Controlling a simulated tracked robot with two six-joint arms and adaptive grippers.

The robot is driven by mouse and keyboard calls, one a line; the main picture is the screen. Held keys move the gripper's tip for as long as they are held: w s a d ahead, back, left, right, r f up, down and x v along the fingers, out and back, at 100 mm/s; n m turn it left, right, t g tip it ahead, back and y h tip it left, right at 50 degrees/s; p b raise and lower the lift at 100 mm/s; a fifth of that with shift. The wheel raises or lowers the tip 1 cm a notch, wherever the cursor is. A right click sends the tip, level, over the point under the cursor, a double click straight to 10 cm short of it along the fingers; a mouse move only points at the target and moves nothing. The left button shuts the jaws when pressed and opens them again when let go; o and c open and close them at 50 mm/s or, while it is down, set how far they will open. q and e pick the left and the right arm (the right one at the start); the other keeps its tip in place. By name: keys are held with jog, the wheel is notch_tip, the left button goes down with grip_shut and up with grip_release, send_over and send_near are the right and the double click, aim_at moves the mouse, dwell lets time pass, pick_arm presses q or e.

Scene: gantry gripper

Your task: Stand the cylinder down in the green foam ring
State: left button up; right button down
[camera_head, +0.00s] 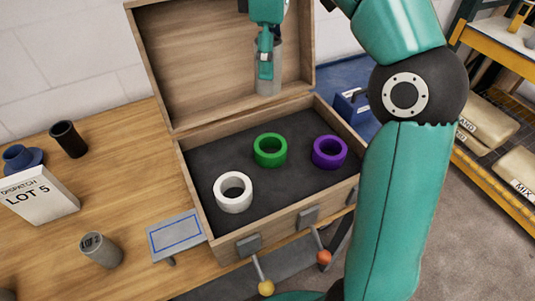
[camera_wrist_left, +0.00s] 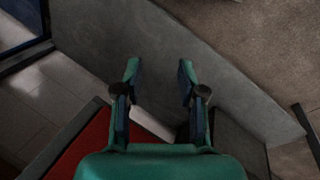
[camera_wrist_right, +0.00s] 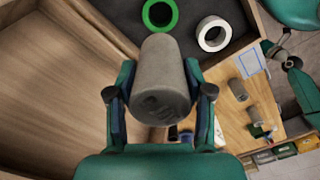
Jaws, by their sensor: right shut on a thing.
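The grey cylinder (camera_head: 268,80) is upright in my right gripper (camera_head: 265,66), high over the back of the open wooden case. In the right wrist view the cylinder (camera_wrist_right: 160,80) sits between both fingers of my right gripper (camera_wrist_right: 160,98), shut on it. The green foam ring (camera_head: 270,162) lies on the case's dark liner, below and apart from the cylinder. It also shows in the right wrist view (camera_wrist_right: 147,20), beyond the cylinder's far end. My left gripper (camera_wrist_left: 158,80) is open and empty in the left wrist view.
A white ring (camera_head: 233,206) and a purple ring (camera_head: 329,164) flank the green one. The case's raised lid (camera_head: 220,60) stands behind. Another grey cylinder (camera_head: 101,250), a dark cup (camera_head: 69,140) and a LOT 5 sign (camera_head: 40,195) stand on the table at left.

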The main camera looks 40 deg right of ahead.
jog(key=shift+s+d, duration=0.15)
jog(key=shift+f, duration=0.1)
jog(key=shift+f, duration=0.3)
jog(key=b, duration=0.4)
send_over(271, 137)
jog(key=s+a, duration=0.2)
notch_tip(271, 137, down, 14)
jog(key=f, duration=0.1)
jog(key=shift+w+f+b, duration=0.1)
jog(key=shift+f+b, duration=0.3)
jog(key=shift+f, duration=1.7)
jog(key=shift+f, duration=0.1)
jog(key=shift+c, duration=2.3)
grip_release()
